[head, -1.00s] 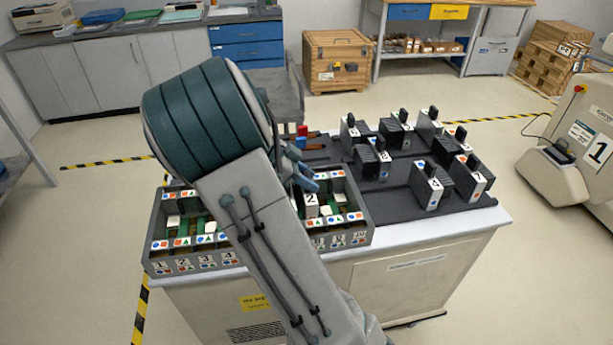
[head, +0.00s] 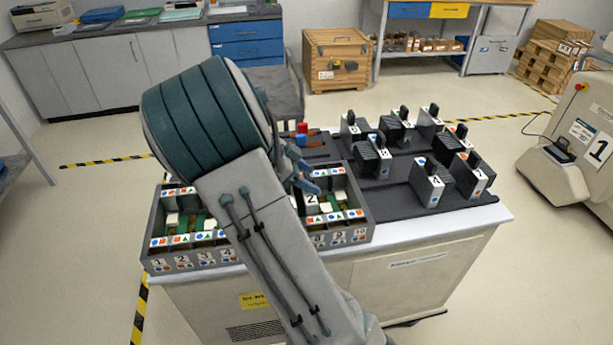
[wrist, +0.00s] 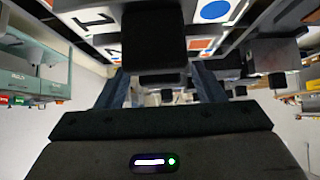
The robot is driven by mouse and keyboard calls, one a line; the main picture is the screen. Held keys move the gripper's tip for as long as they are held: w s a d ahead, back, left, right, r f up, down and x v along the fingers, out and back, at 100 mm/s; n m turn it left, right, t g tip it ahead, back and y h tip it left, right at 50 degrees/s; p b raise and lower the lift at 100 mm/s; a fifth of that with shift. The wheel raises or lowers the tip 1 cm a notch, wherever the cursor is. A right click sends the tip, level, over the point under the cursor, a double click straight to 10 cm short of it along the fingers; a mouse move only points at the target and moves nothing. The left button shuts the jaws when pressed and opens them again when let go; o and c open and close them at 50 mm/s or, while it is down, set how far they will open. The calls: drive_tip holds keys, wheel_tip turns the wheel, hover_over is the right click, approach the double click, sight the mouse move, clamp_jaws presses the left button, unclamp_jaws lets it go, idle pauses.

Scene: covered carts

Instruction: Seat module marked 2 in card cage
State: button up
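The module marked 2 (head: 311,200) stands in the right part of the card cage (head: 161,267), its white numbered face showing just beside my arm. Its lower part is hidden, so I cannot tell how deep it sits. My gripper (head: 303,178) is directly above it, partly hidden by my arm. In the wrist view the two fingers of my gripper (wrist: 158,84) are wide apart. A black handle (wrist: 154,40) lies at the fingertips, in line with the space between them. I see no clear contact.
Several other modules with black handles (head: 428,185) stand on the dark rack (head: 395,195) at the cart's right. The cage front carries numbered labels with coloured symbols. Small red and blue items (head: 302,133) lie behind the cage.

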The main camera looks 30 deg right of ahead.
drive_tip(key=shift+a, duration=0.1)
drive_tip(key=v, duration=1.3)
drive_tip(key=shift+a+r, duration=0.2)
drive_tip(key=shift+r, duration=0.1)
drive_tip(key=s+a+f+n+t+y, duration=0.1)
drive_tip(key=s+n+y, duration=0.3)
drive_tip(key=s+n, duration=0.6)
drive_tip(key=s+a+f+n+t+y, duration=0.1)
drive_tip(key=s+a+n+t+y, duration=0.2)
drive_tip(key=s+n, duration=0.8)
drive_tip(key=shift+s+t+y+p, duration=0.15)
drive_tip(key=shift+t+y+p, duration=0.3)
drive_tip(key=shift+t+y, duration=0.35)
